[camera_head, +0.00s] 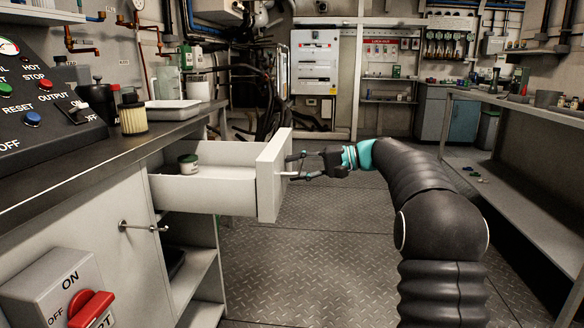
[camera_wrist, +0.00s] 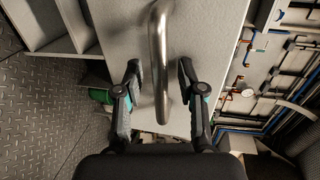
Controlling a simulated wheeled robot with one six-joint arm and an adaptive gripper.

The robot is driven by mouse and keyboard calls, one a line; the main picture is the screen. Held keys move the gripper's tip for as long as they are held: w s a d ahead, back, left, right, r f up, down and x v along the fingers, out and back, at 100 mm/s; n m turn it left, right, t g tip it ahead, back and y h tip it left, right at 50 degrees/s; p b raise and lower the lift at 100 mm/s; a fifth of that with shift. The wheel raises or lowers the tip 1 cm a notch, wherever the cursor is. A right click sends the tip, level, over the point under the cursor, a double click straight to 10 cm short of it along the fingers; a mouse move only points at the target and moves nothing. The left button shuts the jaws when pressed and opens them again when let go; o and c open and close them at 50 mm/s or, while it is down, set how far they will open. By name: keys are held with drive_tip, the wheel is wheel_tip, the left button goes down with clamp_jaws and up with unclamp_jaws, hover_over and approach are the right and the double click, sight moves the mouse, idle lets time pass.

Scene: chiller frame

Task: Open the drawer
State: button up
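The white drawer (camera_head: 205,194) stands far out from the counter's cabinet in the head view, with its front panel (camera_head: 272,175) facing right. In the wrist view the metal bar handle (camera_wrist: 159,40) runs between my gripper's two fingers (camera_wrist: 159,68). The fingers are spread, with a visible gap on each side of the bar. The handle is mostly hidden by the gripper in the head view.
The counter (camera_head: 100,158) carries a control panel (camera_head: 40,100), a filter-like cylinder (camera_head: 133,117) and a white tray (camera_head: 172,112). A red switch (camera_head: 90,306) and a small metal handle (camera_head: 143,227) jut from the cabinet. The plate floor (camera_head: 310,260) beside the drawer is clear. A workbench (camera_head: 520,185) stands right.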

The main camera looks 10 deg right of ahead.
drive_tip(key=shift+d, duration=0.1)
drive_tip(key=v, duration=1.2)
